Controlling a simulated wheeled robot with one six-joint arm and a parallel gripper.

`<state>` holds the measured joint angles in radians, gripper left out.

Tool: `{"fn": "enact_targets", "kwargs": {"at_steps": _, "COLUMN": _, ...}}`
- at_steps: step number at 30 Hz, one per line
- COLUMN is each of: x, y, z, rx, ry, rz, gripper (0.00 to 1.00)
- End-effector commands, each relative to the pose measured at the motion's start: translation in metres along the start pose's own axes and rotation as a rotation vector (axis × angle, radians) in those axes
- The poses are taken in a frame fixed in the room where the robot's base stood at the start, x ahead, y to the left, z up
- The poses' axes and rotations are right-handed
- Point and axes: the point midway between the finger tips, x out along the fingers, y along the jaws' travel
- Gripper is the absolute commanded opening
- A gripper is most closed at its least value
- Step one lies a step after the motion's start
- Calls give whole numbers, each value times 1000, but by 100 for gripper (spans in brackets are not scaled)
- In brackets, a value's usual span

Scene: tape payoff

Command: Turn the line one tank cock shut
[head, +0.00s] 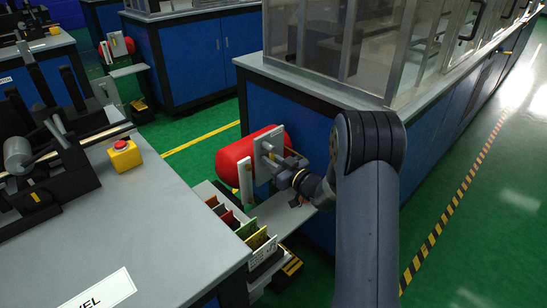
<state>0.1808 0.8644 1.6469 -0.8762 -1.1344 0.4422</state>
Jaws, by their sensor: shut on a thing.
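A red air tank (233,156) lies on its side against the blue cabinet of the near line, in the middle of the head view. A grey plate (265,147) stands in front of it. My gripper (279,166) reaches in from the right, at the front of this plate. It is shut on a small part there, which I take to be the tank cock's handle. The jaws and wrist cover most of the cock, so its angle cannot be read.
A grey shelf (283,212) lies below my gripper, beside a rack of coloured cards (243,228). A bench with a red stop button on a yellow box (124,155) stands at left. Another red tank (117,46) is farther back. Green floor is open at right.

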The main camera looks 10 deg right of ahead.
Motion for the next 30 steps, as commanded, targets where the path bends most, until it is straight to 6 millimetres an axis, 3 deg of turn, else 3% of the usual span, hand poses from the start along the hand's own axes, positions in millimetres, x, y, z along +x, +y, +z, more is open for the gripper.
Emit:
{"fn": "enact_targets", "kwargs": {"at_steps": 18, "x": -1, "y": -2, "z": 2, "rx": 47, "ry": -3, "rz": 0, "gripper": 0}}
{"fn": "enact_targets", "kwargs": {"at_steps": 19, "x": -1, "y": -2, "z": 2, "rx": 47, "ry": -3, "rz": 0, "gripper": 15}}
{"fn": "enact_targets", "kwargs": {"at_steps": 27, "x": 0, "y": -2, "z": 1, "rx": 45, "ry": -2, "rz": 0, "gripper": 36}}
{"fn": "enact_targets", "kwargs": {"at_steps": 30, "x": 0, "y": -2, "z": 0, "rx": 44, "ry": -1, "rz": 0, "gripper": 36}}
